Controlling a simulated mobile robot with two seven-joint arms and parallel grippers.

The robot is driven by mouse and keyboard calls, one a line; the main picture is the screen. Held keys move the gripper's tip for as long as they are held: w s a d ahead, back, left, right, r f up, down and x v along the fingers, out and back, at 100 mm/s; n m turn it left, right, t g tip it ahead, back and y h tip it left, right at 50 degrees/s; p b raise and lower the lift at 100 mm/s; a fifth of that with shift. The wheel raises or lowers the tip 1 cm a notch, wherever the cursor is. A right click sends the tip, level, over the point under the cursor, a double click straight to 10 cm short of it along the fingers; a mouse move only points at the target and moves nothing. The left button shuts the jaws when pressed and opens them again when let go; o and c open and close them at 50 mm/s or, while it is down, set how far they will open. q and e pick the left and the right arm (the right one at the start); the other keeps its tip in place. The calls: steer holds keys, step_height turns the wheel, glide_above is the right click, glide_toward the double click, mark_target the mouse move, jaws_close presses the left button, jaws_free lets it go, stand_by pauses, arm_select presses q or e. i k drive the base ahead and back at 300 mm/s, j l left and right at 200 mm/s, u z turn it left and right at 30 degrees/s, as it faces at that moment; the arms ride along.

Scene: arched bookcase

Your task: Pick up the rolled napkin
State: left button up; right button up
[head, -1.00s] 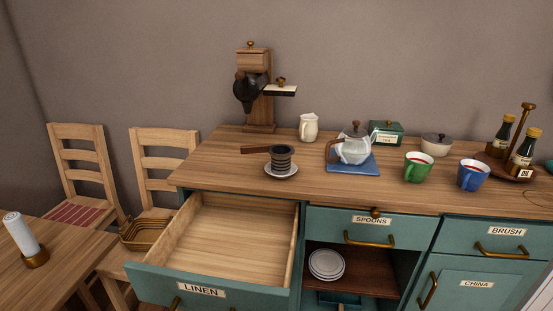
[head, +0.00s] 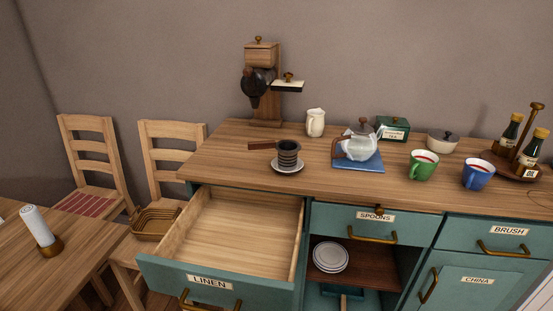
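The rolled napkin (head: 37,226) is a white roll standing slightly tilted in a brass-coloured ring or holder (head: 51,247). It is on the wooden table (head: 75,265) at the lower left. The open LINEN drawer (head: 240,232) of the teal sideboard looks empty. Neither of my grippers shows in the head view.
Two wooden chairs (head: 91,150) (head: 172,150) stand behind the table, and a wicker basket (head: 156,223) is on the nearer seat. The pulled-out drawer juts forward. The sideboard top (head: 225,165) holds a coffee grinder (head: 262,85), a glass teapot (head: 361,145), mugs and bottles.

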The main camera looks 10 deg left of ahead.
mark_target(29, 213)
steer(key=u, duration=1.95)
